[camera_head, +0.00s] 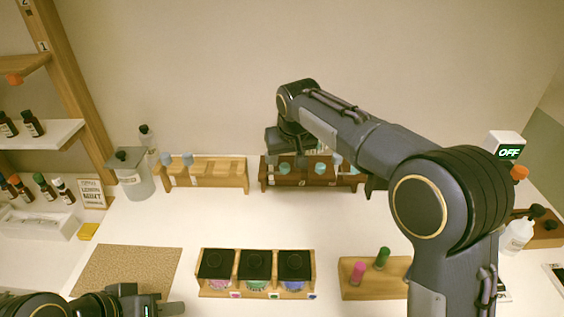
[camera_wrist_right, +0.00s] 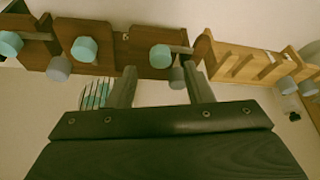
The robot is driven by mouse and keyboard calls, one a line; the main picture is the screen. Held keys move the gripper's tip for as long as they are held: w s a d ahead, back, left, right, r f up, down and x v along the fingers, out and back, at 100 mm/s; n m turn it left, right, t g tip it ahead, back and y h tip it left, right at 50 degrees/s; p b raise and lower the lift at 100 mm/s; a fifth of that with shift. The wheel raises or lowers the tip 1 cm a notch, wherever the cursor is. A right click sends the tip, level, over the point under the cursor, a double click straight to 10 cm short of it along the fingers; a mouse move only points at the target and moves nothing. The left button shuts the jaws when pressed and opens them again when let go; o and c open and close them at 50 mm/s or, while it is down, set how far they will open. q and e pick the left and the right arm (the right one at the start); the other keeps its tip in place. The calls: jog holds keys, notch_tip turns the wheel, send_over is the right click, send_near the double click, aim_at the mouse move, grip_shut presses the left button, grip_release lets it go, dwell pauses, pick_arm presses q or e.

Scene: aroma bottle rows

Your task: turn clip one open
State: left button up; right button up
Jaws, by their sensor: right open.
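A dark brown rack (camera_head: 268,180) stands by the back wall, with teal knobs (camera_head: 320,168) along it. In the right wrist view the rack (camera_wrist_right: 131,60) shows teal knobs (camera_wrist_right: 84,49) and grey knobs (camera_wrist_right: 59,68) on its clips. I cannot read which clip is number one. My right gripper (camera_wrist_right: 162,88) is open at the rack, with the end clip's teal knob (camera_wrist_right: 160,56) and a grey knob (camera_wrist_right: 178,77) seen between or just beyond its fingers. I cannot tell if they touch. My left gripper (camera_head: 165,305) is low at the left; its jaws are unclear.
A light wooden rack (camera_head: 215,172) stands left of the dark one. A three-jar holder (camera_head: 258,293) and a wooden block with pink and green vials (camera_head: 375,292) stand in front. A cork mat (camera_head: 125,270) lies at left. The white table between is clear.

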aim_at(285, 166)
jog(key=shift+x, duration=1.85)
jog(key=c, duration=1)
